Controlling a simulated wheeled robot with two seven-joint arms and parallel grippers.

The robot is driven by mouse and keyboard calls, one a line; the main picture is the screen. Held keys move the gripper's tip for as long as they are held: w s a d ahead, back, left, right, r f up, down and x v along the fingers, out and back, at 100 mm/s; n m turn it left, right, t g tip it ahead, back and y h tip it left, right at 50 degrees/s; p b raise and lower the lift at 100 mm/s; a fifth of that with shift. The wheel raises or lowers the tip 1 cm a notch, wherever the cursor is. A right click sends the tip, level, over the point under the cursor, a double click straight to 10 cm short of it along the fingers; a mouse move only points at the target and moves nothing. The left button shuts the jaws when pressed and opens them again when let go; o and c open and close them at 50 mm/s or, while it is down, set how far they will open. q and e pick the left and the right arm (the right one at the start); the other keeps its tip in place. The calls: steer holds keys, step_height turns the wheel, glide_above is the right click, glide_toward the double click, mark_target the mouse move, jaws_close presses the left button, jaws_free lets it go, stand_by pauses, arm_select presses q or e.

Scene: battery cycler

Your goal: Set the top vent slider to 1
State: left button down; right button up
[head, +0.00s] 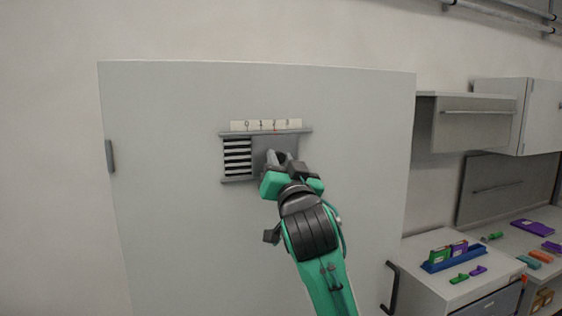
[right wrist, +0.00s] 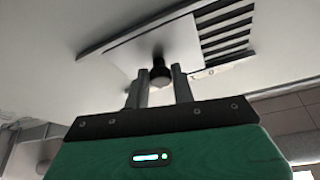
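The top vent (head: 238,157) is set in the upper part of a grey cabinet door, with dark slats bare at its left. Its slider plate (head: 259,150) covers the part to the right of the slats. A scale strip (head: 254,126) with small figures runs above, and a red mark on the slider seems to stand near the 2. My right gripper (head: 277,158) is at the slider. In the right wrist view its two fingers (right wrist: 160,80) stand apart on either side of the dark slider knob (right wrist: 160,71), with narrow gaps seeming to show. My left gripper is out of view.
The door panel (head: 170,220) is flat and clear around the vent, with a dark handle (head: 390,287) at lower right. To the right, a counter (head: 425,285) holds a blue tray (head: 452,262) and small coloured pieces. Wall cabinets (head: 475,125) hang above.

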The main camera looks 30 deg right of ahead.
mark_target(263, 152)
jaws_close()
steer(key=shift+w+a, duration=0.2)
steer(key=shift+a, duration=0.65)
steer(key=shift+w+a, duration=0.15)
steer(key=shift+a, duration=0.65)
steer(key=shift+d, duration=0.15)
steer(key=o, duration=0.5)
jaws_free()
steer(key=shift+s, duration=0.1)
